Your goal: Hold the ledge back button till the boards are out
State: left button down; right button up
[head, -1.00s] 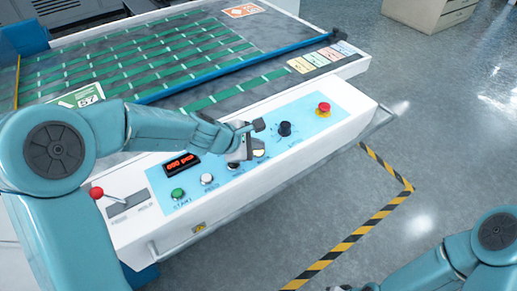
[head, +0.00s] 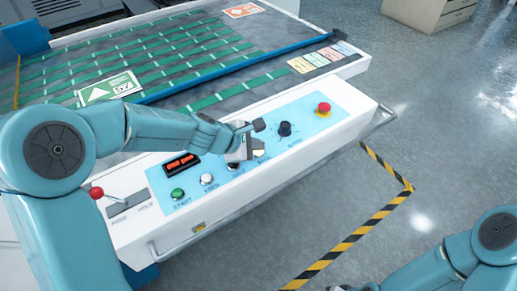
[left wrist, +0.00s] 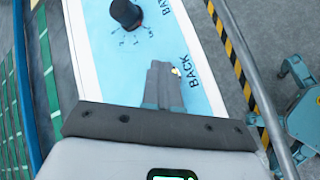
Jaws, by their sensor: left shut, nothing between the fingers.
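My left gripper (head: 241,148) is shut and empty, with its tips down at the blue control panel (head: 300,126). In the left wrist view the shut fingers (left wrist: 166,76) are beside the word BACK. A small pale-yellow button edge (left wrist: 176,72) shows at the fingertips; the rest of this button is hidden, and I cannot tell whether it is pressed in.
The panel also has a green start button (head: 177,194), a white button (head: 206,179), a black knob (head: 284,129) and a red button (head: 323,109). A red-tipped lever (head: 97,192) is at the left. A rail (head: 384,119) runs along the front. Striped floor tape (head: 362,230) lies before it.

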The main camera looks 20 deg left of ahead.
aim_at(256, 155)
pick_arm(q)
jog(key=shift+r, duration=0.1)
dwell(0.8)
jog(key=shift+r+p, duration=0.75)
jog(key=shift+p, duration=0.1)
notch_tip(256, 155, up, 5)
jog(key=p, duration=0.4)
jog(key=shift+p, duration=0.4)
jog(key=shift+s, duration=0.15)
